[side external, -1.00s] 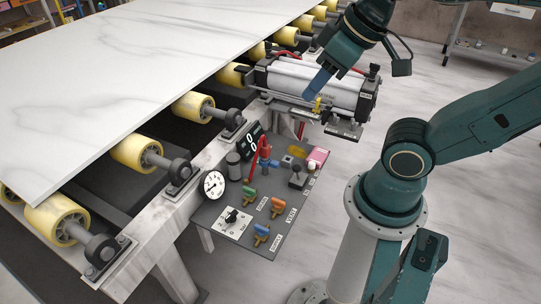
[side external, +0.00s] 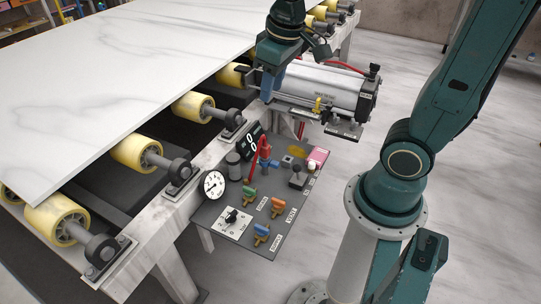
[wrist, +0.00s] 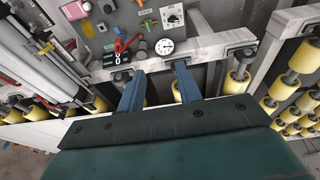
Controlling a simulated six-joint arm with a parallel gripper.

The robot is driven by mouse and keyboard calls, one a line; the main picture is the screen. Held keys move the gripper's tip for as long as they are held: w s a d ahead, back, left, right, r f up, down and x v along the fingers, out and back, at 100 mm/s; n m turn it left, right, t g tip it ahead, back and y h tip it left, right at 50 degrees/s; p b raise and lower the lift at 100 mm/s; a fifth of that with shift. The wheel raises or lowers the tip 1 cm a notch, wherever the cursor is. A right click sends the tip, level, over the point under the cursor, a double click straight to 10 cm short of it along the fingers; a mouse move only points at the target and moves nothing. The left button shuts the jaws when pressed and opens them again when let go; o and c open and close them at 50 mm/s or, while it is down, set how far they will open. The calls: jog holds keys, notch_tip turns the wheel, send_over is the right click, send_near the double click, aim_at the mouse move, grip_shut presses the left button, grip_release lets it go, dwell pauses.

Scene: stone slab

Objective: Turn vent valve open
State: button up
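The control panel (side external: 225,228) carries several small valves. A green-handled valve (side external: 249,191), an orange-handled valve (side external: 277,204) and a blue-handled valve (side external: 262,230) stand on it, with printed labels too small to read surely, so I cannot tell which is the vent valve. The green handle also shows in the wrist view (wrist: 148,23). My gripper (wrist: 157,72) is open and empty, its two blue fingers apart, pointing toward the frame rail and panel edge. In the side view my gripper (side external: 268,92) is above and behind the panel, beside the slab edge, touching no valve.
The panel also holds a round gauge (side external: 213,185), a rotary dial (side external: 233,217), a red lever (side external: 255,158), a joystick (side external: 297,177) and a pink block (side external: 317,157). A silver cylinder (side external: 325,88) lies behind it. The marble slab (side external: 120,75) rests on yellow rollers (side external: 192,106).

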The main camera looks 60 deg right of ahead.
jog(key=w+d+f+g, duration=0.2)
jog(key=w+f, duration=0.3)
jog(key=f, duration=0.1)
jog(key=g, duration=0.5)
send_over(278, 200)
jog(key=w, duration=0.6)
notch_tip(278, 200, down, 29)
jog(key=shift+s+r, duration=0.15)
jog(key=shift+r, duration=0.05)
jog(key=shift+a+f, duration=0.1)
jog(key=shift+a+x, duration=0.1)
jog(key=shift+x, duration=3.3)
jog(key=shift+a+x, duration=0.15)
jog(key=shift+x, duration=3.25)
jog(key=shift+s, duration=0.1)
grip_shut()
